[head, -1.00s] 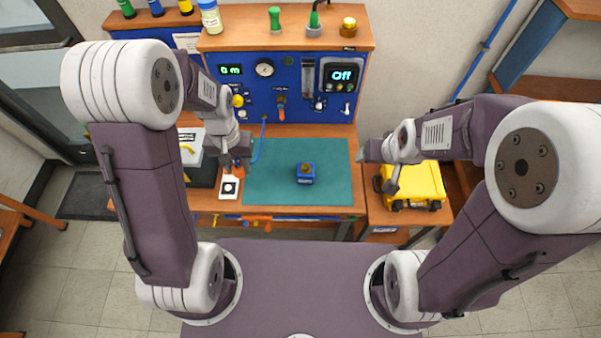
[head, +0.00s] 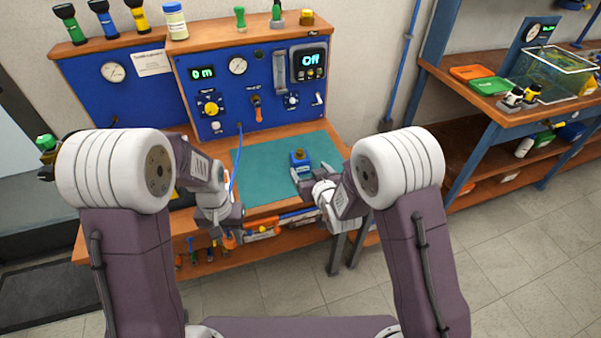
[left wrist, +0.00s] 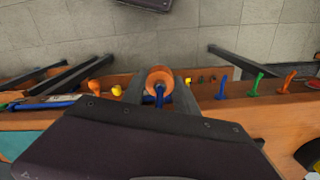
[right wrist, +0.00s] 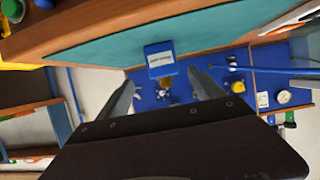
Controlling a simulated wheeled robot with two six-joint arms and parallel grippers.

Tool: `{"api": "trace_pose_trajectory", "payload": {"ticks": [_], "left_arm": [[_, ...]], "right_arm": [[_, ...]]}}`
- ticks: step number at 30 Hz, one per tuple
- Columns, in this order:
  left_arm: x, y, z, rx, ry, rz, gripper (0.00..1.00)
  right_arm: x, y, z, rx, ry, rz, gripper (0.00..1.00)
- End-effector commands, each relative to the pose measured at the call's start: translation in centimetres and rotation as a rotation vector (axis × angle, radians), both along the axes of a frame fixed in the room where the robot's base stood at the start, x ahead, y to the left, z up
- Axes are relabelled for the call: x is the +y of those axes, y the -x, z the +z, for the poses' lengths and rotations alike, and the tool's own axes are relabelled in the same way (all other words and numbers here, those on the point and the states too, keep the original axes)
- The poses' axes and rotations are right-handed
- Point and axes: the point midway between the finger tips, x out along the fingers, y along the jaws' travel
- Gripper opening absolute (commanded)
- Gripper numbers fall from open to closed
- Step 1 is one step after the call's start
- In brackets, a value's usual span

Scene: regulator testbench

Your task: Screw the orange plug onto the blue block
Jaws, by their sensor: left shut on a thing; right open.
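My left gripper (head: 229,238) is shut on the orange plug (left wrist: 159,75), off the bench's front edge to the left of the block. The plug is mostly hidden in the head view.
The blue test panel (head: 225,112) with gauges and displays stands behind the mat. Several tools hang along the bench's front edge (head: 262,209). A shelf unit (head: 500,110) with trays and a tank stands at the right. The mat is clear around the block.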

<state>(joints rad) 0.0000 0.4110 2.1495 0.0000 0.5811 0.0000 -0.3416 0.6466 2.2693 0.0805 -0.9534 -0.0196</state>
Motion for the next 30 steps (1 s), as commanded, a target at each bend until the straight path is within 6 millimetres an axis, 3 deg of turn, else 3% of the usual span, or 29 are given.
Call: {"api": "trace_pose_trajectory", "payload": {"ticks": [10, 14, 21, 30], "left_arm": [[0.0, 0.0, 0.1, 0.0, 0.0, 0.0, 0.0], [0.0, 0.0, 1.9, 0.0, 0.0, 0.0, 0.0], [0.0, 0.0, 1.8, 0.0, 0.0, 0.0, 0.0], [0.0, 0.0, 1.8, 0.0, 0.0, 0.0, 0.0]], "right_arm": [[0.2, -0.1, 0.0, 0.001, 0.0, 0.003, 0.76], [0.6, -1.7, -0.4, 0.004, 0.001, 0.002, 0.76], [1.7, -5.4, -2.5, 0.0, 0.0, 0.003, 0.76], [1.9, -6.0, -2.7, 0.001, 0.0, 0.003, 0.76]]}}
